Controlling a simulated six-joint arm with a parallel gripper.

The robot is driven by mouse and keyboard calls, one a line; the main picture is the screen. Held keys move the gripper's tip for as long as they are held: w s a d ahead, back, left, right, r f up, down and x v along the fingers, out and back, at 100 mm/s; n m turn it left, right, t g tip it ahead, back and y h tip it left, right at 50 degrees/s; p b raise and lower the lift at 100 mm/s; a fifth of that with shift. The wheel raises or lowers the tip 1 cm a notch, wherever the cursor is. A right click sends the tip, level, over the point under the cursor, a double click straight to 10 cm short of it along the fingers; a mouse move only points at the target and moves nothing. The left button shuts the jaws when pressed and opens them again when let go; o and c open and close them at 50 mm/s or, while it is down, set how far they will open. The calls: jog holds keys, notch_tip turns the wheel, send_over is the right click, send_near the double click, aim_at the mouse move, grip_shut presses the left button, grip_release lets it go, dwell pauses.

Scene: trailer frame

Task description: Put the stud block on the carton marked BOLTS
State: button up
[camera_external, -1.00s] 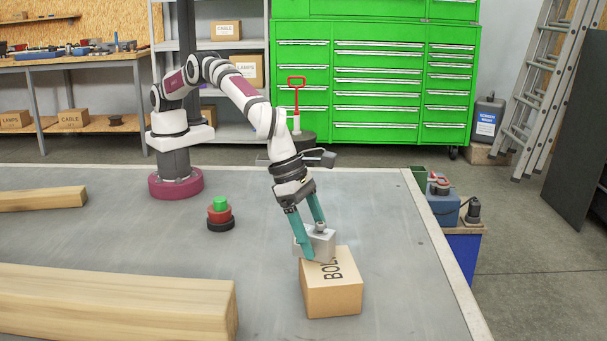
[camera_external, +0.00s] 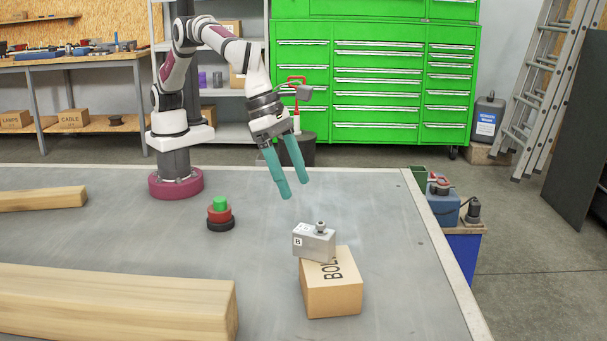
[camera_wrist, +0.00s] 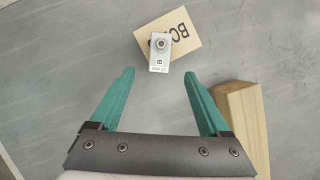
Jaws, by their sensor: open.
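The stud block (camera_external: 314,243) is a grey metal block with a round stud on top and a label B. It rests on the carton marked BOLTS (camera_external: 333,292), toward its far left edge, and overhangs that edge. In the wrist view the block (camera_wrist: 158,58) lies across part of the carton's lettering, and the carton (camera_wrist: 187,30) shows around it. My gripper (camera_external: 294,189) is open and empty, above and to the upper left of the block, apart from it. Its teal fingers (camera_wrist: 160,80) are spread wide in the wrist view.
A thick wooden beam (camera_external: 110,305) lies at the front left, and a thinner one (camera_external: 40,199) lies behind it. A stack of coloured discs (camera_external: 220,215) stands left of the carton. The table (camera_external: 400,250) is clear right of the carton.

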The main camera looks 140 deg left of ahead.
jog(key=s+a+r+n+g, duration=0.1)
jog(key=s+a+r+n, duration=0.2)
jog(key=s, duration=0.4)
jog(key=s+a+r+n, duration=0.1)
jog(key=s+r+n, duration=0.2)
jog(key=s+n, duration=0.25)
jog(key=s+a+f+n+g, duration=0.1)
jog(key=s+n, duration=0.7)
jog(key=s, duration=0.8)
jog(key=s+a+f+n+g, duration=0.2)
jog(key=s+n, duration=0.7)
jog(key=s, duration=0.8)
jog(key=shift+s+f, duration=0.2)
jog(key=shift+f, duration=0.6)
jog(key=shift+a, duration=0.1)
